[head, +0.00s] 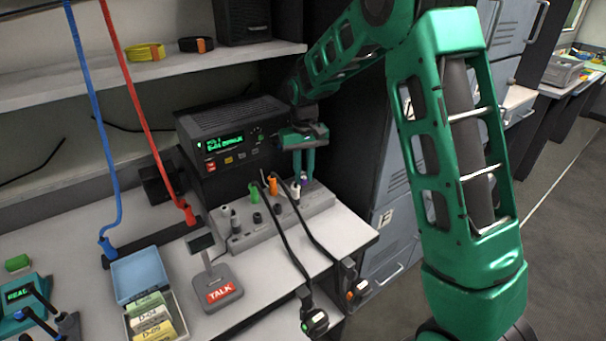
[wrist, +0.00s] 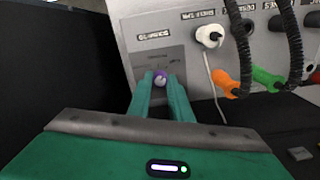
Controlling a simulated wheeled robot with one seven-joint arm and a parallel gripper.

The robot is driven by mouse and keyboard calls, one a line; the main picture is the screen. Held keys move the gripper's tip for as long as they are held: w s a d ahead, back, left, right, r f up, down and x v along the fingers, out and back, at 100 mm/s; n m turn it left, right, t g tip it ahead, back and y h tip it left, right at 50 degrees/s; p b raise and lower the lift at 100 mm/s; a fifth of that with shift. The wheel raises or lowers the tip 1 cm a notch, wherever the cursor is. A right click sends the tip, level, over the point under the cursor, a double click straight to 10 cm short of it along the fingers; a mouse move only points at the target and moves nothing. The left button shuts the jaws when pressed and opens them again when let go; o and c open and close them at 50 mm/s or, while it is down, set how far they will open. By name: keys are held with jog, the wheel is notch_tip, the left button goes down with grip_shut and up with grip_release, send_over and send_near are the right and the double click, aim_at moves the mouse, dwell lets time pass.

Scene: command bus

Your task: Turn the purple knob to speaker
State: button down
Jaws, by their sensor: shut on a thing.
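The purple knob (wrist: 160,77) sits on the grey panel box, near the box's right end in the head view. My gripper (wrist: 160,84) is shut on the knob, with one green finger on each side of it. The gripper (head: 304,178) points down at the right end of the box in the head view, where its fingers mostly hide the knob. Labels beside the knob are too small and turned to read surely, so the setting it points to cannot be told.
White (wrist: 209,36), orange (wrist: 223,81) and green (wrist: 266,78) plugs with cables stand close by the knob on the grey panel box (head: 240,241). A black radio (head: 232,133) stands behind. A TALK stand (head: 221,291) is in front. Dark cabinet sides bound the right.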

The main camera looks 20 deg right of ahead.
aim_at(304, 176)
jog(key=n, duration=1)
jog(key=shift+d+n, duration=0.15)
jog(key=shift+n, duration=0.25)
jog(key=shift+w+r, duration=0.1)
dwell(0.3)
jog(key=c, duration=1.7)
grip_release()
jog(key=shift+d, duration=0.1)
jog(key=shift+o, duration=0.4)
notch_tip(304, 176, up, 11)
jog(key=shift+f, duration=0.2)
